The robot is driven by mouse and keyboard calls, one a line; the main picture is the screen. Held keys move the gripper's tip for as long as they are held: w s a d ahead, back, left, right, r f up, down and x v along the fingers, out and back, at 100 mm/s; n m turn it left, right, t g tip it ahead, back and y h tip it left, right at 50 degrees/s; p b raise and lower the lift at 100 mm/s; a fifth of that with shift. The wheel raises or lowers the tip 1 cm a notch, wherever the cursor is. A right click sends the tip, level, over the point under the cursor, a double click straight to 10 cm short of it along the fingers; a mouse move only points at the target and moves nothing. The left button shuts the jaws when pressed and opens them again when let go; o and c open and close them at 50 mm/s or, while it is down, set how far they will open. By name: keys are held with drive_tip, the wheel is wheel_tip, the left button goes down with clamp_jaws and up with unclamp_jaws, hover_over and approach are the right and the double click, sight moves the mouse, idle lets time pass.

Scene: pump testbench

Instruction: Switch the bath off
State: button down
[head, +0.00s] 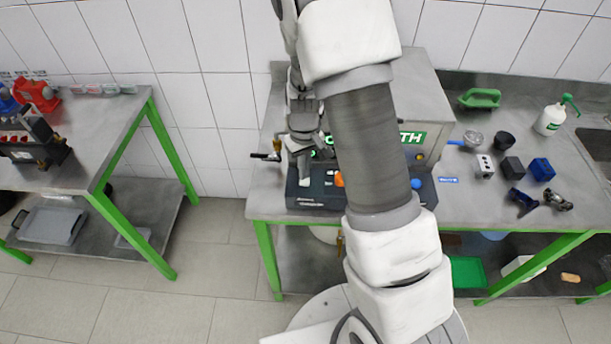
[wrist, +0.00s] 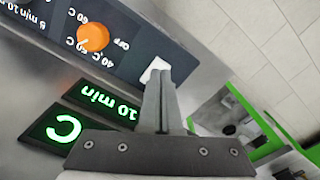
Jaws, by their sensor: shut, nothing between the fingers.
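The bath (head: 440,110) is a grey metal box with a green sign on the bench, partly hidden behind my arm. Its dark front panel (head: 312,198) carries an orange knob (head: 338,179). In the wrist view the orange knob (wrist: 92,37) sits among OFF, 40 C and 60 C marks; its exact setting is unclear. Two lit green displays, one reading 10 min (wrist: 100,103), also show. My gripper (head: 303,178) is shut and empty in front of the panel. In the wrist view its fingertips (wrist: 160,75) are at a small white part (wrist: 155,68) beside the knob; contact is unclear.
A black-handled valve (head: 268,156) sticks out left of the bath. A blue knob (head: 416,183) is at the panel's right. Small parts, a green-capped bottle (head: 551,117) and a sink lie to the right. A separate bench (head: 110,120) stands left, with open floor between.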

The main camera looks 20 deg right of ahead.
drive_tip(key=shift+f+b, duration=0.85)
drive_tip(key=shift+f, duration=0.15)
idle(0.8)
drive_tip(key=shift+r, duration=0.1)
drive_tip(key=shift+r+p, duration=2.3)
drive_tip(key=shift+r, duration=1.15)
drive_tip(key=shift+r, duration=0.1)
